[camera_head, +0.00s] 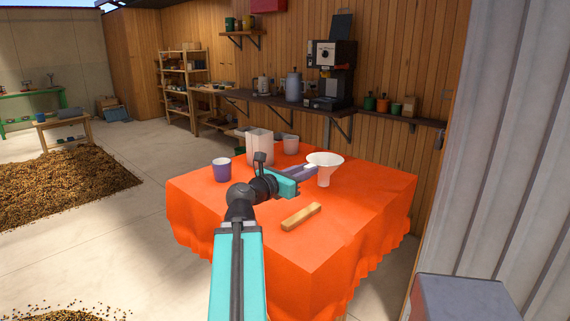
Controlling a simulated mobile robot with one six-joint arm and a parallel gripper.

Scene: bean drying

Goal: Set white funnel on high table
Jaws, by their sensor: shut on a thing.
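The white funnel (324,163) is upright, wide mouth up, over the right half of a table with an orange cloth (350,225). My gripper (308,171) reaches in from the left and is shut on the funnel's side. The fingertips are small and partly merge with the funnel. I cannot tell whether the spout's lower end touches the cloth or hangs just above it.
A wooden block (301,216) lies in front. The right part of the cloth is clear. A wall shelf with a coffee machine (331,72) is behind.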

